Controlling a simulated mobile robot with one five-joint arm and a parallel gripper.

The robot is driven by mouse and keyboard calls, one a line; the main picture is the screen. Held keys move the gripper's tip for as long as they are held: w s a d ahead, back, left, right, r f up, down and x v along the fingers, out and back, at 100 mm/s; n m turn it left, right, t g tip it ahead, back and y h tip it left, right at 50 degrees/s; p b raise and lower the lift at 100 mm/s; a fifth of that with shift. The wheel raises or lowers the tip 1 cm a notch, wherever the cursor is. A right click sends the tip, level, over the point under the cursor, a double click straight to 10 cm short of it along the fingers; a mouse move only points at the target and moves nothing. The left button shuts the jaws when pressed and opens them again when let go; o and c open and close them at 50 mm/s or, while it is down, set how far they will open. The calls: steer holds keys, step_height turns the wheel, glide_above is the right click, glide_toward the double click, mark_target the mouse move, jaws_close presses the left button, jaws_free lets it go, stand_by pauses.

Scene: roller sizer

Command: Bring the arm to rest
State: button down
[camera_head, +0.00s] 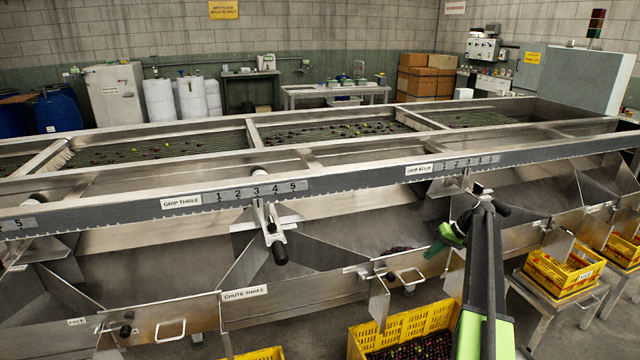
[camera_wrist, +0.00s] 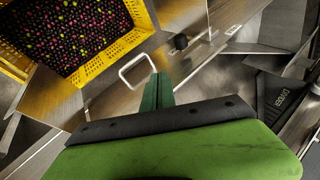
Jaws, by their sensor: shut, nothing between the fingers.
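My arm reaches up and forward from the lower right of the head view, with its elbow beside the front rail. My gripper (camera_head: 433,251) is green, hangs in front of the chute sheet metal and points down to the left. In the wrist view the dark green fingers of my gripper (camera_wrist: 158,84) are together with nothing between them. Past their tips shows a chute gate's pale wire handle (camera_wrist: 137,70); I cannot tell whether they touch it. In the head view a similar handle (camera_head: 405,277) is just below left of the gripper.
The sizer's long front rail (camera_head: 330,184) carries numbered scales and a black-knobbed lever (camera_head: 279,250). A yellow crate (camera_head: 395,328) of dark fruit stands below left of the gripper. Another yellow crate (camera_head: 566,270) sits on a stand to the right. Gates and chute edges surround the gripper.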

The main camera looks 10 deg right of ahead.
steer(key=a+f+n+g, duration=0.1)
steer(key=a+n+g, duration=0.25)
steer(key=a, duration=2.75)
steer(key=s+a+f+n+h, duration=0.1)
steer(key=s+a+f+h, duration=0.1)
steer(key=s+a, duration=0.8)
steer(key=s+a+f+m+h, duration=0.15)
steer(key=s+h, duration=0.25)
steer(key=s, duration=1.1)
step_height(320, 180, up, 16)
steer(key=m+p, duration=0.1)
steer(key=p, duration=1.4)
steer(key=shift+w+p, duration=0.3)
steer(key=shift+w, duration=0.15)
